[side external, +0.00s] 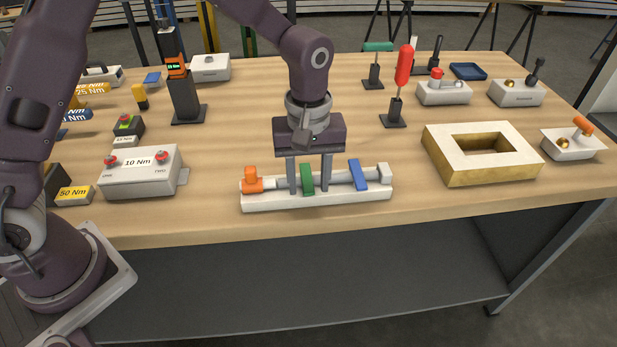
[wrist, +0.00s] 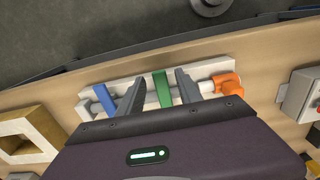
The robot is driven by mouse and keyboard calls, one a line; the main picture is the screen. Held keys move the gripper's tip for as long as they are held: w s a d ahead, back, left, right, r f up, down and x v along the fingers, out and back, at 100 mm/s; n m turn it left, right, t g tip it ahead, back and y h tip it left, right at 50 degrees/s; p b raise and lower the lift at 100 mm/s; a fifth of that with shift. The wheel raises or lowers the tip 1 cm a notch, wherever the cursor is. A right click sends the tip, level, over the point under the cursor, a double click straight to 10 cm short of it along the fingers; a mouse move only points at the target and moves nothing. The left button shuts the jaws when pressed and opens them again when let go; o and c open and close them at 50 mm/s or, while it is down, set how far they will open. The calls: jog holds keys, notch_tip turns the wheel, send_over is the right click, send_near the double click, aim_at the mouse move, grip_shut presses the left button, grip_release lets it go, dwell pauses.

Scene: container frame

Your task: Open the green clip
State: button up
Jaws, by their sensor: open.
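The green clip (side external: 307,179) sits on a grey rod along a white base (side external: 330,199) near the table's front edge. It stands upright and also shows in the wrist view (wrist: 162,89). My gripper (side external: 308,181) is open and pointing down, with one finger on each side of the green clip. In the wrist view my gripper (wrist: 160,88) has gaps between its fingers and the clip. A blue clip (side external: 358,174) leans on the same rod to the right. An orange piece (side external: 252,179) is at the rod's left end. The lower fingertips are partly hidden in the side view.
A white box marked 10 Nm (side external: 140,173) stands left of the base. A white and gold frame block (side external: 482,152) stands to the right. A red-handled tool (side external: 404,68) stands upright behind. Table is clear between base and frame block.

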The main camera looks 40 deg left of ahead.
grip_shut()
jog(key=shift+r, duration=0.1)
dwell(1.2)
